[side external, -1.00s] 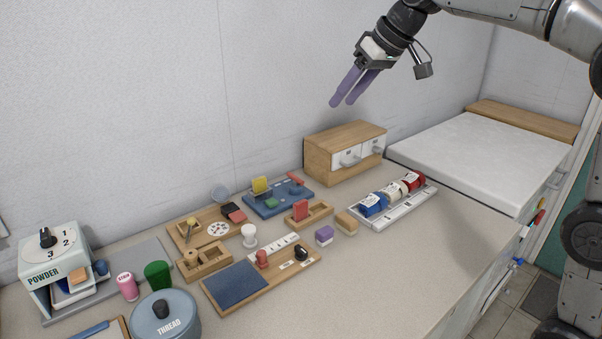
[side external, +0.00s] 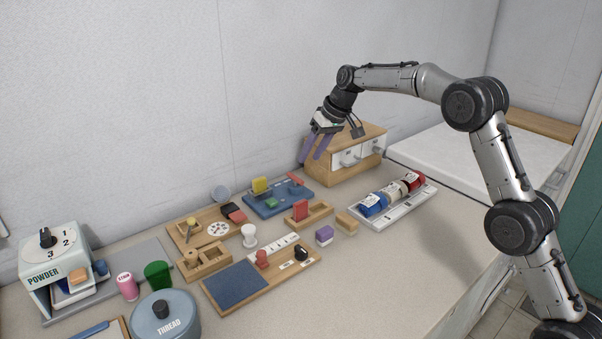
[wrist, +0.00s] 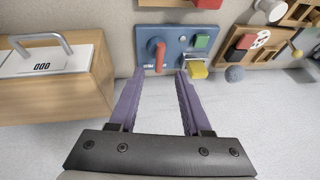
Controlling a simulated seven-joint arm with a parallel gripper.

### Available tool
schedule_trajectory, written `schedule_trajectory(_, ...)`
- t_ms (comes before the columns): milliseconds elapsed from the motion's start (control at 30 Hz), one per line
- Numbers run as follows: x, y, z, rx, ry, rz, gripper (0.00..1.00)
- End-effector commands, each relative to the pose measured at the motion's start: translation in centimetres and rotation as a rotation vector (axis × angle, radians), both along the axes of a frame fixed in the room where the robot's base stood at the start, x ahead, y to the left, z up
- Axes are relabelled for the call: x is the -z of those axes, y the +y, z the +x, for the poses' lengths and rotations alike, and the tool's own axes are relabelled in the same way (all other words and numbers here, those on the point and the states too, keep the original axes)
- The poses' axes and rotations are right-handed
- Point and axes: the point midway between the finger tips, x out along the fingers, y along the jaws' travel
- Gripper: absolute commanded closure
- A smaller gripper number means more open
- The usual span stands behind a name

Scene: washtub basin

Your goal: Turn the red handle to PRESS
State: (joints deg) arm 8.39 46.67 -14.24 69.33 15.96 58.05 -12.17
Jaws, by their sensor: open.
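The red handle (side external: 295,179) sits on the right part of a blue panel (side external: 272,207) on the counter. In the wrist view the red handle (wrist: 160,56) stands near the left side of the blue panel (wrist: 173,36), ahead of my fingers. My gripper (side external: 310,162) is open and empty, with purple fingers pointing down, above and behind the panel beside the wooden drawer box. In the wrist view my gripper (wrist: 158,76) has its fingertips either side of the handle's line, apparently short of it. The panel's lettering is too small to read.
A wooden drawer box (side external: 320,168) stands right of the panel, close to my gripper. A yellow block (side external: 260,184) and a green block (side external: 271,203) sit on the panel. A red block in a wooden holder (side external: 318,216) lies in front. The counter's front right is clear.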

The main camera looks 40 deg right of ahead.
Motion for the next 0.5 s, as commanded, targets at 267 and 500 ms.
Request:
schedule_trajectory(267,4.7,0.9,2.0,0.000,0.001,0.000,0.52)
schedule_trajectory(500,6.6,1.4,2.8,0.000,-0.001,0.000,0.52)
